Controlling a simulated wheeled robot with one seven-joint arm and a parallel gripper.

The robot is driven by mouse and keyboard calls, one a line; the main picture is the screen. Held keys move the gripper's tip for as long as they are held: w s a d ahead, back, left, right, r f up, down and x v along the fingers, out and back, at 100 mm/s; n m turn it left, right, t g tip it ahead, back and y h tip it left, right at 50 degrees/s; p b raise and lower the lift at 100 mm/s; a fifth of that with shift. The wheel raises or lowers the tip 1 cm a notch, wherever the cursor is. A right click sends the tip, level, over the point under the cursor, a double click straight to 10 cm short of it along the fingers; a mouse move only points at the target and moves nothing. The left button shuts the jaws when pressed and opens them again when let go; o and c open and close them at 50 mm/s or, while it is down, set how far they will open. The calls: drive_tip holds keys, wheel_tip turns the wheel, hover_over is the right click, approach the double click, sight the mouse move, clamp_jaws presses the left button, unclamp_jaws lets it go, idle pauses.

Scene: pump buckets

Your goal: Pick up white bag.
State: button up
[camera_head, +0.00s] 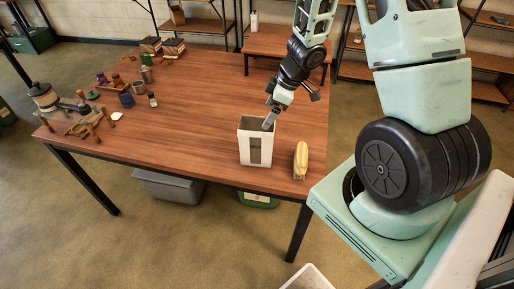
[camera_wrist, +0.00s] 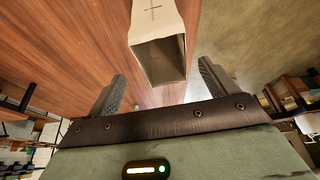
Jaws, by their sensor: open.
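The white bag (camera_head: 255,146) stands upright near the front right of the wooden table, with an open top and a dark panel on its front. In the wrist view the white bag (camera_wrist: 158,22) shows at the top centre, its open mouth facing the camera. My gripper (camera_head: 269,124) is at the bag's top right edge in the head view. In the wrist view my gripper (camera_wrist: 160,88) is open, its two fingers apart to the left and right of the bag's mouth. Nothing is held. I cannot tell whether a finger touches the bag.
A yellow object (camera_head: 301,160) stands just right of the bag, close to the table's right edge. Several small jars and wooden items cluster at the table's left, with box stacks (camera_head: 173,47) at the back. The middle of the wooden table (camera_head: 190,110) is clear.

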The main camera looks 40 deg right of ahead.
sight(257, 143)
drive_tip(key=b+x, duration=0.1)
drive_tip(key=x, duration=0.2)
drive_tip(key=b+x, duration=0.1)
drive_tip(key=x, duration=0.3)
drive_tip(key=b+x, duration=0.1)
drive_tip(key=x, duration=0.2)
drive_tip(key=shift+w+a+f+b, duration=0.2)
drive_tip(key=shift+a+b, duration=0.1)
drive_tip(key=shift+a, duration=0.1)
drive_tip(key=shift+r, duration=0.1)
